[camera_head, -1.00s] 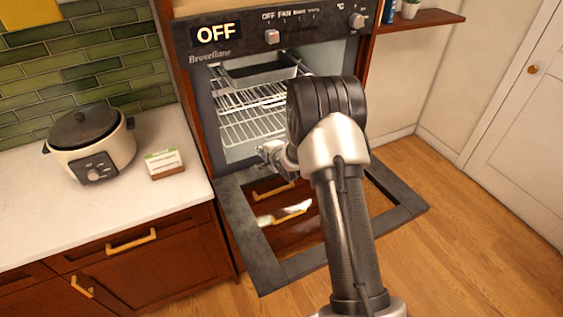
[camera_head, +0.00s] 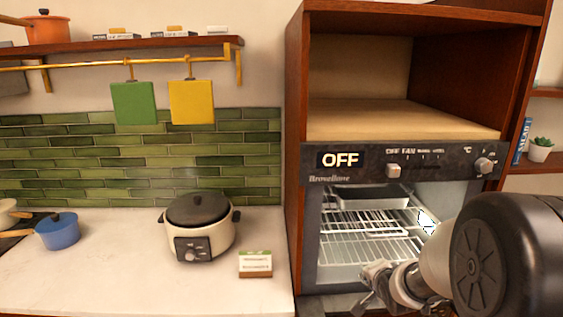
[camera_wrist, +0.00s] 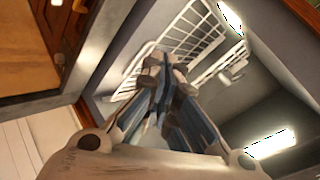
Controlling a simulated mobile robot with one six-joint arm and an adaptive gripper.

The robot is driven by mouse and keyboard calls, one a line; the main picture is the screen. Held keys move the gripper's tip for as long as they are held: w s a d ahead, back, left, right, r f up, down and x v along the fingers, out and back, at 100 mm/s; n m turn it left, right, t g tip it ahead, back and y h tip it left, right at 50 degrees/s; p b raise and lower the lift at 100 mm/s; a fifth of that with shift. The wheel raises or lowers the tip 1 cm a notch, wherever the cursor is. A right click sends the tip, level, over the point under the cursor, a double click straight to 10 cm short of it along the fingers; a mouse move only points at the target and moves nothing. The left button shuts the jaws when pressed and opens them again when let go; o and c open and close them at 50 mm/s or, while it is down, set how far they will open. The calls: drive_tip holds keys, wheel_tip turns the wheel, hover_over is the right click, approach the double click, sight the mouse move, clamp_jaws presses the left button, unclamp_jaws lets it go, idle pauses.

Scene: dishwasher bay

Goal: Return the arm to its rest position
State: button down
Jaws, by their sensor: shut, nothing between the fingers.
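My gripper (camera_head: 374,284) is shut and empty. In the head view it is low in front of the open oven (camera_head: 310,240), overlapping the lower edge of the opening. My arm fills the lower right corner and hides the oven's right side. In the wrist view the closed fingers (camera_wrist: 162,62) point towards the white wire racks (camera_wrist: 190,38) in the oven. I cannot tell the exact gap between the fingertips and the racks.
The oven door (camera_head: 335,303) is folded down, mostly out of view. A dark tray (camera_head: 385,197) sits on the upper rack. On the counter (camera_head: 120,275) left stand a cream cooker (camera_head: 200,228), a small labelled block (camera_head: 256,264) and a blue pot (camera_head: 57,231). An empty cubby (camera_head: 400,118) is above the oven.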

drive_tip(key=s+a+r+n+g+b, duration=0.1)
drive_tip(key=s+a+r+n, duration=0.2)
drive_tip(key=s, duration=0.5)
drive_tip(key=s+a+r+n+g+b, duration=0.1)
drive_tip(key=s+r+n+g, duration=0.15)
drive_tip(key=s+r, duration=0.35)
drive_tip(key=s+a+f+n+g, duration=0.1)
drive_tip(key=s+a+n, duration=0.2)
drive_tip(key=s, duration=0.7)
drive_tip(key=s+a+f+n+g+y+b, duration=0.1)
drive_tip(key=s+a+n, duration=0.2)
drive_tip(key=s, duration=0.7)
drive_tip(key=shift+s+n, duration=0.35)
drive_tip(key=shift+n, duration=0.5)
